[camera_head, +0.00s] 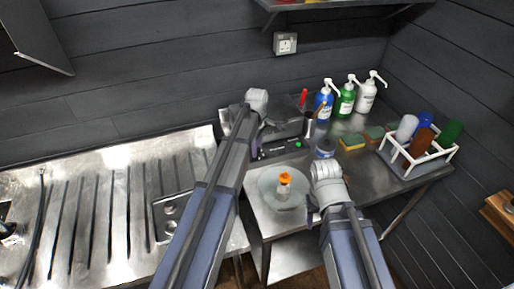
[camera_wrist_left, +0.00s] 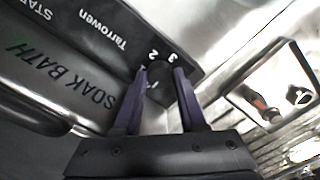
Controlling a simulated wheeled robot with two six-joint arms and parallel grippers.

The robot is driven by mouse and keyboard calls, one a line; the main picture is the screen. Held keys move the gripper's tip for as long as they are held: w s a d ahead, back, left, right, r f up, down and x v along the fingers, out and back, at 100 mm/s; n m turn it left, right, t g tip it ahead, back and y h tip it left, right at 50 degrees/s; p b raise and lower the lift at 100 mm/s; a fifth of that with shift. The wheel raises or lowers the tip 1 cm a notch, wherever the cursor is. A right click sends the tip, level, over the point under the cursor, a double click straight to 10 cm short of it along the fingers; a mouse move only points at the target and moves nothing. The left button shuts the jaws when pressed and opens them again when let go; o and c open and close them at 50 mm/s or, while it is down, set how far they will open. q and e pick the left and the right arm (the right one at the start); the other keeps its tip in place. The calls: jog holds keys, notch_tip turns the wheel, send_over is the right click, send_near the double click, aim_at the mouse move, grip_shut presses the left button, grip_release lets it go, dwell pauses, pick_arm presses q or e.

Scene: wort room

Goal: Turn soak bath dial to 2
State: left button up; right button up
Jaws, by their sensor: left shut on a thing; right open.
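The soak bath (camera_head: 283,133) is a dark metal unit on the steel table. Its front panel (camera_wrist_left: 88,62) fills the left of the left wrist view, with "SOAK BATH" and "Tarrowen" lettering and the numbers 2 and 3. The dial (camera_wrist_left: 160,88) is a dark knob beside those numbers; its pointer is too hidden to read. My left gripper (camera_wrist_left: 163,78) is shut on the dial, one finger on each side. In the head view my left forearm hides the dial. My right gripper (camera_head: 312,214) is open and empty, low at the table's front edge.
An orange-capped container (camera_head: 285,180) stands on a round glass dish (camera_head: 271,198) between my arms. Blue, green and white pump bottles (camera_head: 346,101) stand behind. A white rack (camera_head: 416,170) with coloured bottles is at right. A ribbed steel drainer (camera_head: 100,205) lies left.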

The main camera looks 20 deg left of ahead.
pick_arm(q)
grip_shut()
jog(key=shift+m, duration=0.4)
jog(key=m, duration=0.4)
jog(key=shift+m, duration=0.4)
jog(key=m, duration=1.2)
jog(key=shift+m, duration=0.3)
jog(key=m, duration=0.5)
jog(key=shift+m, duration=0.4)
